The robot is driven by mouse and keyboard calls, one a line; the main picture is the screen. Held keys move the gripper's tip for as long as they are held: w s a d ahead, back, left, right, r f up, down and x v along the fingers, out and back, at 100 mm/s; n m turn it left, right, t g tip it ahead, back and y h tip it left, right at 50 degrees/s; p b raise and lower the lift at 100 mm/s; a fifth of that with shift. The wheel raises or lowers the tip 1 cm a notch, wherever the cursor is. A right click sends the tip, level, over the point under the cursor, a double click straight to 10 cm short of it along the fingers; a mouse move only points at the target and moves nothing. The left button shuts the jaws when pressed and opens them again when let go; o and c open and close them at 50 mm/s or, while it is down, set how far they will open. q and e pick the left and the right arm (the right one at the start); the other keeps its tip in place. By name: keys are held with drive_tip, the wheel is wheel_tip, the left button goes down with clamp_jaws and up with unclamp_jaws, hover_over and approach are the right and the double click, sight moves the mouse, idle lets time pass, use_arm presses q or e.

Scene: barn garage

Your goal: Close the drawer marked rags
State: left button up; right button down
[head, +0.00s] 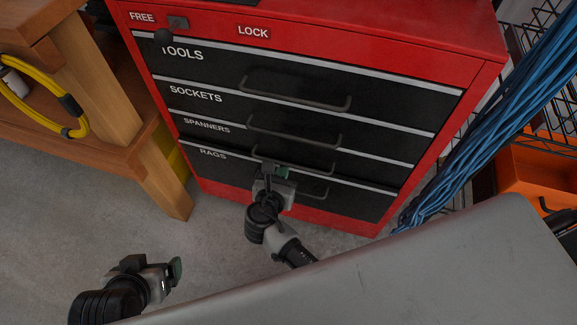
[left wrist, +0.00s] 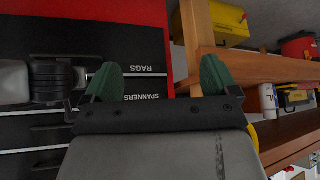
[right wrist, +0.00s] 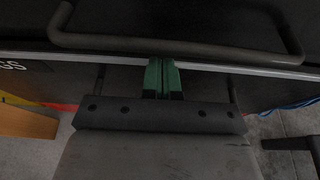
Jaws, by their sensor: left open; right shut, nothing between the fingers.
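The drawer marked RAGS (head: 342,202) is the lowest dark drawer of the red tool chest (head: 480,45) in the head view. Its front appears to stand slightly proud of the drawers above; how far is hard to tell. My right gripper (head: 272,172) is shut and empty, in front of the drawer's upper middle. In the right wrist view its green fingertips (right wrist: 161,72) are at the light top edge of this drawer; contact is unclear. The gripper hides part of the drawer handle. My left gripper (head: 172,272) is open and empty, low at the left, away from the chest.
The TOOLS (head: 215,72), SOCKETS (head: 215,106) and SPANNERS (head: 240,136) drawers above look closed. A wooden bench (head: 165,178) stands left of the chest. Blue cables (head: 500,110) and an orange bin (head: 530,175) are at the right. Grey floor lies open at the left front.

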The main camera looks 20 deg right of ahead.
use_arm(q)
drive_tip(key=shift+w+d+r+t, duration=0.1)
drive_tip(key=shift+w+d+t, duration=0.25)
drive_tip(key=shift+w, duration=0.15)
use_arm(e)
drive_tip(key=shift+w, duration=0.1)
use_arm(q)
drive_tip(key=shift+s, duration=0.1)
use_arm(e)
drive_tip(key=shift+w+d+r, duration=0.1)
